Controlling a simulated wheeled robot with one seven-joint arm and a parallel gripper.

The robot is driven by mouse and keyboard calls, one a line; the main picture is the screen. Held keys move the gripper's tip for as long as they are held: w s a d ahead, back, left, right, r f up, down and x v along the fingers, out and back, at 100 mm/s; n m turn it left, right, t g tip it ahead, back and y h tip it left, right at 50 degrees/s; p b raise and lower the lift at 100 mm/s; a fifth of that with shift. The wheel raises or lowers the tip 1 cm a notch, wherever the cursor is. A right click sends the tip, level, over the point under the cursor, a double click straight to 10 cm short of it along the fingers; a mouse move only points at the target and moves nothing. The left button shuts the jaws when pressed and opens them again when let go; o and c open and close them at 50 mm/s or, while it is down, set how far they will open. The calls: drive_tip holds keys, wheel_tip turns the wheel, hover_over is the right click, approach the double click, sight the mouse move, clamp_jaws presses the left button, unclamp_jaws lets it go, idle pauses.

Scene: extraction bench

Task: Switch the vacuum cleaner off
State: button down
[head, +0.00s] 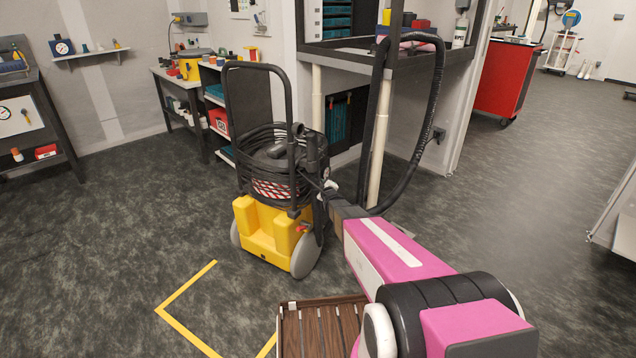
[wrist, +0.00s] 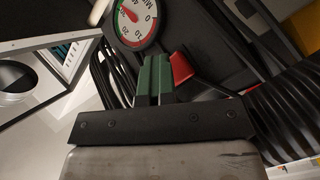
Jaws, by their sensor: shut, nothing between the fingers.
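The vacuum cleaner (head: 270,225) stands on the floor at the centre of the head view, with a yellow base, black upper body and grey wheels. My gripper (wrist: 155,60) shows in the wrist view with its green fingers shut together and nothing between them. In the head view my arm reaches to the cleaner's right side, and the fingertips are hard to make out. In the wrist view a round white dial (wrist: 136,18) with red and green marks lies just beyond the fingertips. A red part (wrist: 181,68), perhaps a switch, is right beside the fingers; contact is unclear.
A black hose (head: 437,110) loops up at the cleaner's right, by a bench post (head: 379,145). A wooden slatted surface (head: 320,325) lies low in front. Shelves (head: 216,95) stand behind. Floor at left, around yellow tape (head: 185,290), is clear.

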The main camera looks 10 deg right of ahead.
drive_tip(key=shift+w+a, duration=0.55)
drive_tip(key=shift+w, duration=0.25)
drive_tip(key=shift+s+d, duration=0.25)
drive_tip(key=shift+s, duration=0.05)
drive_tip(key=s+d, duration=0.4)
drive_tip(key=shift+d+r, duration=0.2)
drive_tip(key=shift+r, duration=0.25)
drive_tip(key=shift+s, duration=0.1)
idle(0.5)
drive_tip(key=s+r+m+g+h, duration=0.1)
drive_tip(key=s+m+g, duration=0.5)
drive_tip(key=s, duration=1.2)
drive_tip(key=s+r+m+g, duration=0.2)
drive_tip(key=s+m+g, duration=0.3)
drive_tip(key=s+g, duration=0.6)
drive_tip(key=s, duration=0.7)
drive_tip(key=shift+a+m+h, duration=0.4)
